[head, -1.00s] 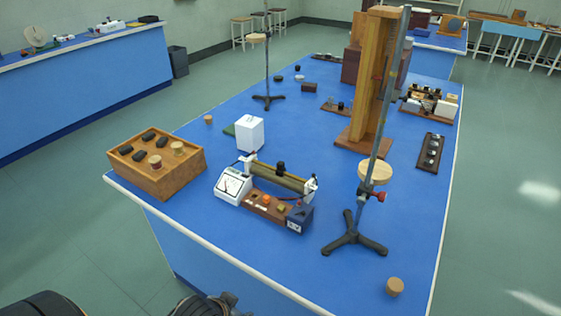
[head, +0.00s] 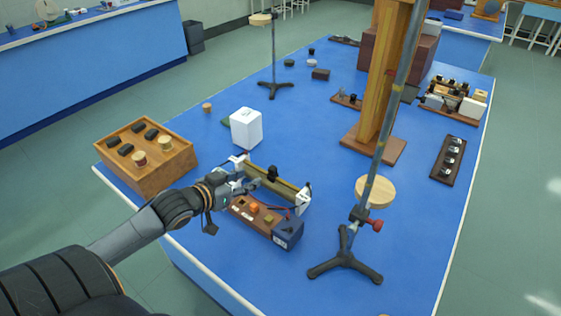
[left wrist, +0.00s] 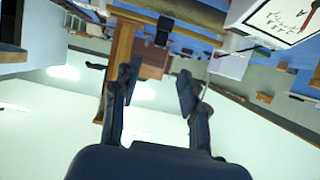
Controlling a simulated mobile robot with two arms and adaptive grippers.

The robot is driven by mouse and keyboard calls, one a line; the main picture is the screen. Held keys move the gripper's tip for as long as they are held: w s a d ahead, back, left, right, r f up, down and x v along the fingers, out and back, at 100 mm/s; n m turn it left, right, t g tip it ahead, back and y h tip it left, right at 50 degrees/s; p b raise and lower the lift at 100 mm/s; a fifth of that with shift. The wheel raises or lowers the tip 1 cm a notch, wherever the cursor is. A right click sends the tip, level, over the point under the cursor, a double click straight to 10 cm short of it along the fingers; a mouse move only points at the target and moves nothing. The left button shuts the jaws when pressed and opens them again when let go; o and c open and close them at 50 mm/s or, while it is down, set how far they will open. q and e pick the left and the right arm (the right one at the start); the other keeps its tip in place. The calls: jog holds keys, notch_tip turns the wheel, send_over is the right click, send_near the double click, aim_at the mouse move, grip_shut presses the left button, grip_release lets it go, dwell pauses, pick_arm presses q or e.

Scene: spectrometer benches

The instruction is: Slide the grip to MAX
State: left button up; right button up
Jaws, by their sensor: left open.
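The slide rheostat (head: 288,189) lies on the blue bench, a brass-coloured tube between white end pieces. Its small black grip (head: 272,173) sits near the middle of the tube. The grip also shows in the left wrist view (left wrist: 164,30), above and beyond the fingertips. My left gripper (head: 250,184) is open and empty beside the tube's left half, apart from the grip. Its two dark fingers are spread in the left wrist view (left wrist: 155,80). Any MAX marking is too small to read. My right gripper is not in view.
A wooden base with buttons and a dark box (head: 287,232) lies in front of the rheostat.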

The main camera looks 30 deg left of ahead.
aim_at(271, 169)
pick_arm(q)
jog(key=x, duration=1.1)
jog(key=shift+w+p, duration=0.15)
jog(key=shift+p, duration=0.15)
jog(key=shift+x, duration=0.75)
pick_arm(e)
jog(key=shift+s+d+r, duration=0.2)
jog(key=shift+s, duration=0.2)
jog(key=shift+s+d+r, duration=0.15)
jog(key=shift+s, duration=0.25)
pick_arm(q)
jog(key=shift+c, duration=0.3)
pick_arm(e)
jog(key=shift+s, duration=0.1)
pick_arm(q)
grip_shut()
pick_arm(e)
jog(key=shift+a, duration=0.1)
